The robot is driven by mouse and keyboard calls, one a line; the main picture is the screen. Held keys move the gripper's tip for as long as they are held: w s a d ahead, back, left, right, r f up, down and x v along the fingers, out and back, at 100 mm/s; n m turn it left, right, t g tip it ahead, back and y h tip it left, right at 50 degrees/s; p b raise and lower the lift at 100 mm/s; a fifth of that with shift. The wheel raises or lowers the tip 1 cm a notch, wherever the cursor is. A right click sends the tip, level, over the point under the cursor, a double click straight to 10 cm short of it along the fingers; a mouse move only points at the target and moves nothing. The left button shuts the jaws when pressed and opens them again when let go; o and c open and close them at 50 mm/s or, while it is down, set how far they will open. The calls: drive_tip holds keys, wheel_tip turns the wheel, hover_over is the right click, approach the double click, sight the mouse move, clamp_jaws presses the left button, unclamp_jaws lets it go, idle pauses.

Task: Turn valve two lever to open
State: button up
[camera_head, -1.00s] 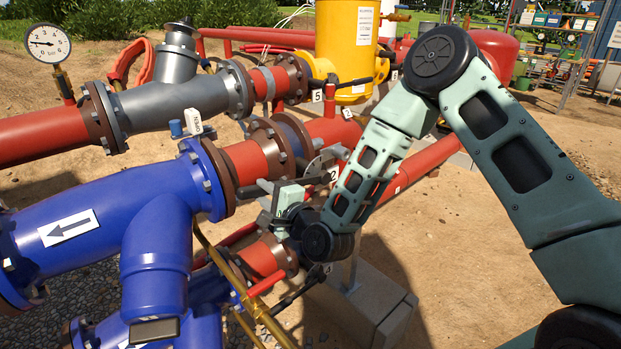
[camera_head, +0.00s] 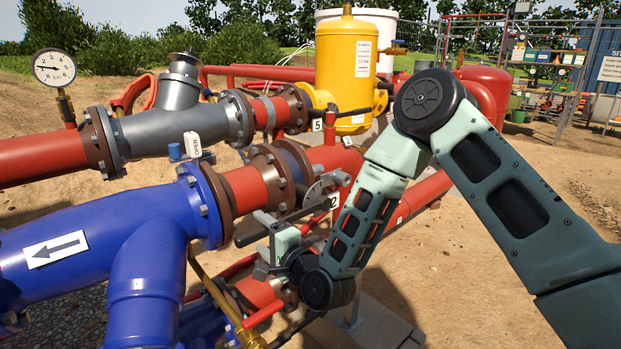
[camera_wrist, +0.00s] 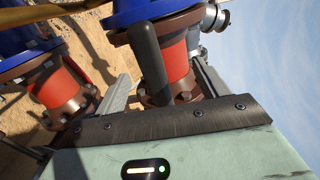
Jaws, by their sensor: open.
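The valve two lever (camera_head: 305,215) is a dark bar beside the white tag marked 2 (camera_head: 334,201), in front of a red and brown flanged pipe section. My gripper (camera_head: 259,243) is at the lever's left end in the head view, near the blue pipe. In the wrist view the dark rounded lever (camera_wrist: 149,62) runs between the two grey fingers of my gripper (camera_wrist: 163,88). The fingers are spread, with room visible on both sides of the lever. Whether either finger touches it cannot be told.
A blue pipe (camera_head: 95,235) with a white arrow plate fills the left. A grey valve body (camera_head: 180,110), a gauge (camera_head: 54,67) and a yellow vessel (camera_head: 357,65) stand behind. A lower red pipe (camera_head: 258,290) runs under my gripper. Sandy ground is free at the right.

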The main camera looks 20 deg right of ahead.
drive_tip(key=v, duration=0.6)
drive_tip(key=shift+s+b, duration=0.3)
drive_tip(key=shift+b, duration=0.1)
drive_tip(key=shift+d, duration=0.15)
drive_tip(key=p+v, duration=1.3)
drive_tip(key=v, duration=0.4)
drive_tip(key=shift+s, duration=0.2)
